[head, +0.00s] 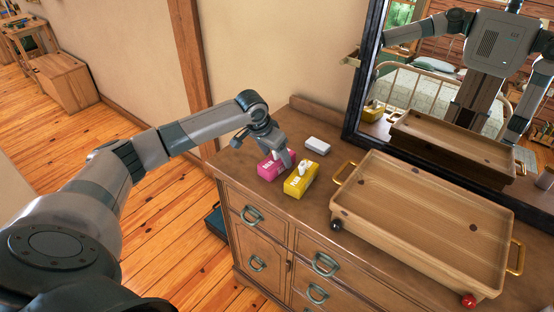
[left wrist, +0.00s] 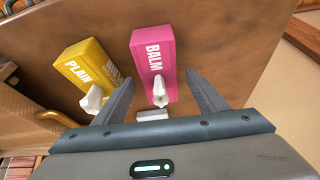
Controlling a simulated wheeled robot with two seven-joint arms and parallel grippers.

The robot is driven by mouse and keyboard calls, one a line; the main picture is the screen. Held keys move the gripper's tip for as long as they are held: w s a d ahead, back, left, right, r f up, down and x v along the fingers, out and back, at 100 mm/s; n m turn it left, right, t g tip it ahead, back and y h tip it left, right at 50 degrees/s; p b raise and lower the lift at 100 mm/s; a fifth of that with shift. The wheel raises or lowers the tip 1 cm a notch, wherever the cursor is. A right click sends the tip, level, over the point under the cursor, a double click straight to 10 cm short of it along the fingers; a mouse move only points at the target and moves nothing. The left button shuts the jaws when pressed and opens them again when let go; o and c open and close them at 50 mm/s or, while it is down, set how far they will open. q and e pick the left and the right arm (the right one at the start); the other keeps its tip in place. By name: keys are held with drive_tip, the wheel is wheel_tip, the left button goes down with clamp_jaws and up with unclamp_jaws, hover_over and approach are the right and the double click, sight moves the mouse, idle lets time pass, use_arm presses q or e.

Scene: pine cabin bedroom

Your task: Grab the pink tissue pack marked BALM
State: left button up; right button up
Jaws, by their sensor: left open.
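The pink tissue pack (head: 269,169) marked BALM lies on the dresser top near its left end. In the left wrist view the pink pack (left wrist: 154,50) has a white tissue sticking out, and BALM is readable. My left gripper (head: 262,150) is open and empty above the pack. In the left wrist view the fingers of my left gripper (left wrist: 162,86) are spread on either side of the pack's near part, with gaps. I cannot tell how far above it the fingertips are. My right gripper is not directly in view.
A yellow pack (head: 300,180) marked PLAIN stands close beside the pink one; it also shows in the left wrist view (left wrist: 85,70). A small white box (head: 317,145) lies behind. An empty wooden tray (head: 420,220) with gold handles fills the dresser's right. A mirror (head: 480,100) stands behind.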

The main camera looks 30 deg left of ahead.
use_arm(q)
drive_tip(key=shift+x, duration=0.8)
drive_tip(key=shift+c, duration=0.6)
drive_tip(key=c, duration=1.1)
drive_tip(key=shift+r, duration=0.1)
drive_tip(key=shift+r, duration=0.5)
wheel_tip(320, 180, up, 8)
drive_tip(key=b, duration=0.3)
drive_tip(key=shift+d+f, duration=0.1)
drive_tip(key=shift+f, duration=0.1)
drive_tip(key=shift+r, duration=0.7)
